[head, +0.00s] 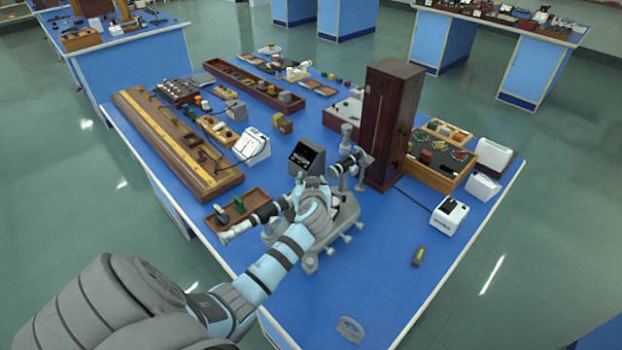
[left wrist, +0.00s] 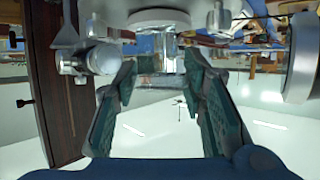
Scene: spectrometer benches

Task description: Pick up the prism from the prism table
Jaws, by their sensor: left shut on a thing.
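The prism (left wrist: 158,62) is a clear glass block between my left fingertips in the left wrist view, which looks upside down. My left gripper (left wrist: 160,72) is shut on it, one dark green pad on each side. The round grey prism table (left wrist: 160,16) shows at the top edge of that view, close to the prism; whether they touch I cannot tell. In the head view my left gripper (head: 313,186) is over the middle of the spectrometer (head: 342,220) and hides the prism and its table. My right gripper is not in view.
A tall dark wooden cabinet (head: 390,120) stands just behind the spectrometer, with a black-screened box (head: 306,158) beside it. A wooden tray (head: 238,210) lies left of the spectrometer.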

